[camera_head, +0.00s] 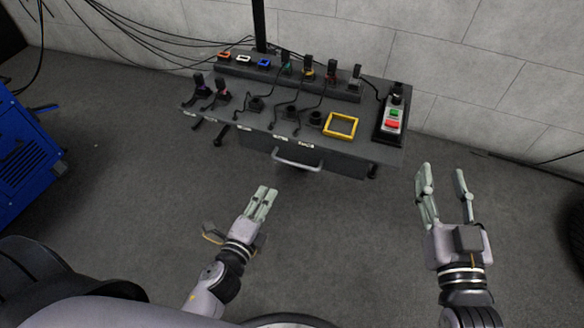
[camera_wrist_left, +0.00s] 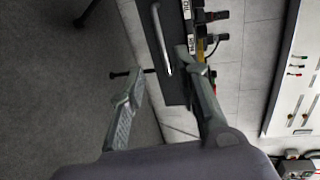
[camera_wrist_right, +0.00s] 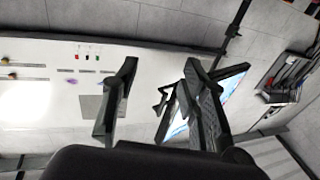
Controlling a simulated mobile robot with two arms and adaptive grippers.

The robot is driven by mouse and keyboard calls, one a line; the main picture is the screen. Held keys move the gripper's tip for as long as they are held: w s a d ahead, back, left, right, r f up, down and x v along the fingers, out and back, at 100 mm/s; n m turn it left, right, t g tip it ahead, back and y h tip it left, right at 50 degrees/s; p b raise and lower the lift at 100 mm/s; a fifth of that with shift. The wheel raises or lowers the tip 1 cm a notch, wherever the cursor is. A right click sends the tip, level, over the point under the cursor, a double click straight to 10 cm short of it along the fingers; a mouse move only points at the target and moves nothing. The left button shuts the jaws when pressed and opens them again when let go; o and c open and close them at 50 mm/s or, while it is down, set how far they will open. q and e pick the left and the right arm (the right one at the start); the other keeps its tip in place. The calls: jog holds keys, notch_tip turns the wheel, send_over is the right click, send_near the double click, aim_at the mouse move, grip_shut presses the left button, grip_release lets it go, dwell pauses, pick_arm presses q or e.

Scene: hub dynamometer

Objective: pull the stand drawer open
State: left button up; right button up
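The stand (camera_head: 225,118) is a dark table against the wall, with a drawer (camera_head: 340,165) under its front edge. The drawer looks shut, and its pale bar handle (camera_head: 297,164) sticks out in front. In the left wrist view the handle (camera_wrist_left: 161,40) lies ahead of the fingers, near the drawer's dark front (camera_wrist_left: 175,60). My left gripper (camera_head: 264,190) is open and empty, in front of and below the handle, apart from it. It also shows in the left wrist view (camera_wrist_left: 160,72). My right gripper (camera_head: 442,168) is open and empty, right of the stand; its fingers show in the right wrist view (camera_wrist_right: 160,75).
The stand top holds several plugs and connectors, a yellow square frame (camera_head: 341,116) and a control box with green and red buttons (camera_head: 393,119). A blue machine (camera_head: 30,155) stands at the left and a dark tyre (camera_head: 576,235) at the right. The floor before the stand is clear.

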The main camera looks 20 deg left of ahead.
pick_arm(q)
send_near(288, 163)
jog(key=x, duration=0.2)
jog(key=shift+b+x, duration=1)
jog(key=shift+x, duration=3.25)
pick_arm(e)
notch_tip(288, 163, up, 8)
jog(key=s+t+y, duration=0.1)
jog(key=s+t, duration=0.1)
jog(key=t, duration=0.3)
jog(key=shift+s+a+y, duration=0.15)
jog(key=shift+a+y, duration=0.15)
jog(key=shift+y, duration=0.1)
pick_arm(q)
jog(key=shift+a+f, duration=0.1)
jog(key=shift+c, duration=0.4)
grip_shut()
